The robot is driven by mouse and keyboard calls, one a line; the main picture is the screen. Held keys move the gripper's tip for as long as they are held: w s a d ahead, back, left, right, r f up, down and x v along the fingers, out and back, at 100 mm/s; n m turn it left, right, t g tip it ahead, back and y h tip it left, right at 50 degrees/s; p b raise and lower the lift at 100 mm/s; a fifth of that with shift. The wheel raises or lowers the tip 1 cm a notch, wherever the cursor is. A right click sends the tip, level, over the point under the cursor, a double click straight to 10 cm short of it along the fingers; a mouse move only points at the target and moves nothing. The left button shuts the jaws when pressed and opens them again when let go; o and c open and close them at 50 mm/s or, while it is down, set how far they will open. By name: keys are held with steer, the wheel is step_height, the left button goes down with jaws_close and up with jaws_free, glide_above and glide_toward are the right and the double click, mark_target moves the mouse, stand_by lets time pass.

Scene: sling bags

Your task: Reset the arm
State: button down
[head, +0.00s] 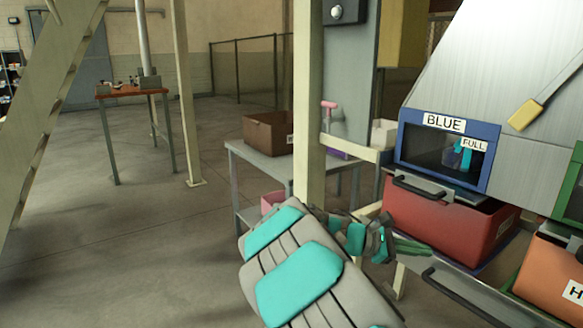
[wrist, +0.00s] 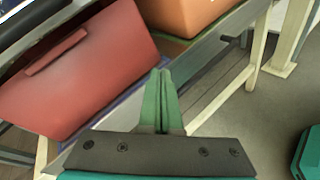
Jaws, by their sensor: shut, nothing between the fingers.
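My arm reaches up from the bottom middle of the head view, its grey and teal links in front of the floor. My gripper (head: 418,248) is shut and empty, its green fingers beside the front of the red bin (head: 440,217). In the wrist view the two green fingers of my gripper (wrist: 161,88) lie together with nothing between them. The red bin (wrist: 80,75) fills the left of that view, apart from the fingers as far as I can tell.
A window labelled BLUE (head: 443,150) with a FULL tag sits above the red bin. An orange bin (head: 550,272) stands at right. A grey table (head: 262,162) holds a brown box (head: 268,133). A cream post (head: 309,100) rises near my arm. The floor at left is open.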

steer(key=s+d+f+m+g+y, duration=0.1)
steer(key=s+m+g+y, duration=0.2)
steer(key=s, duration=0.6)
steer(key=s+d+f+m+y, duration=0.1)
steer(key=s+f+m+y, duration=0.2)
steer(key=s, duration=0.7)
steer(key=s+a+f+m+y, duration=0.2)
steer(key=s+a+m+y, duration=0.1)
steer(key=s+a, duration=0.5)
steer(key=s+a+f+m+y, duration=0.3)
steer(key=s+a+m+y, duration=0.1)
steer(key=s+a, duration=0.4)
steer(key=shift+s+a+y, duration=0.35)
steer(key=shift+s+y, duration=0.55)
steer(key=shift+s, duration=0.15)
steer(key=shift+d, duration=0.2)
